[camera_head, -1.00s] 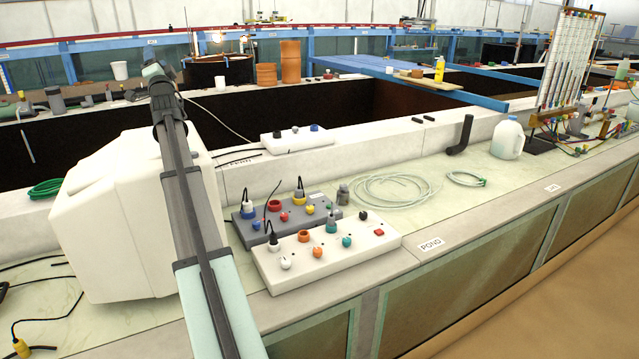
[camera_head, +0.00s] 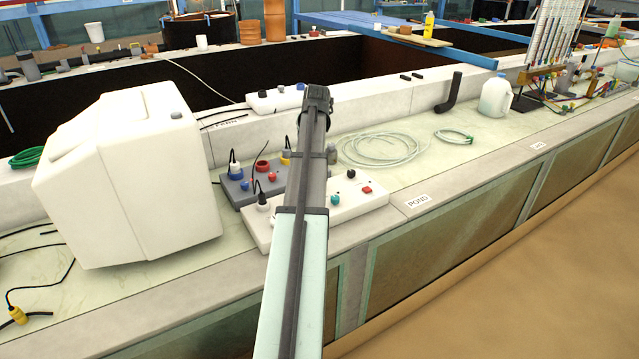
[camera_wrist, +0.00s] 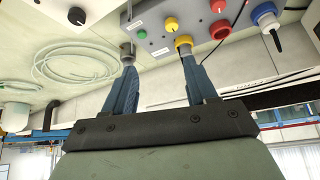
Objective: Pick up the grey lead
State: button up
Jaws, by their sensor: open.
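In the wrist view, which is upside down, my open gripper (camera_wrist: 158,72) points at a grey control box (camera_wrist: 150,20). The box's yellow socket (camera_wrist: 183,41) lies just past the right fingertip, with a small grey plug (camera_wrist: 187,51) in it; this looks like the grey lead, though I cannot be sure. A short grey cylinder (camera_wrist: 127,47) lies just past the left fingertip. Nothing is held. In the head view my arm hides the fingers and part of the grey box (camera_head: 236,192); the yellow socket (camera_head: 286,158) and the grey cylinder (camera_head: 332,154) show at the arm's edges.
A white control box (camera_head: 350,204) stands in front of the grey one. A large white container (camera_head: 120,190) stands to the left. Coiled clear tubing (camera_head: 380,150) and a black elbow pipe (camera_head: 450,92) lie to the right. Bare bench shows around the tubing.

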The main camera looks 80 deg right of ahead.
jog(key=s+a+f+n+y, duration=0.1)
jog(key=s+a+f+y, duration=0.15)
jog(key=s, duration=0.25)
jog(key=shift+g+h, duration=0.25)
jog(key=shift+g, duration=0.05)
jog(key=x, duration=0.7)
jog(key=shift+f, duration=0.4)
jog(key=shift+s+x, duration=0.1)
jog(key=shift+x, duration=1.4)
jog(key=shift+s+x, duration=0.15)
jog(key=shift+x, duration=1.35)
jog(key=shift+a+f, duration=0.1)
jog(key=shift+c, duration=0.2)
grip_shut()
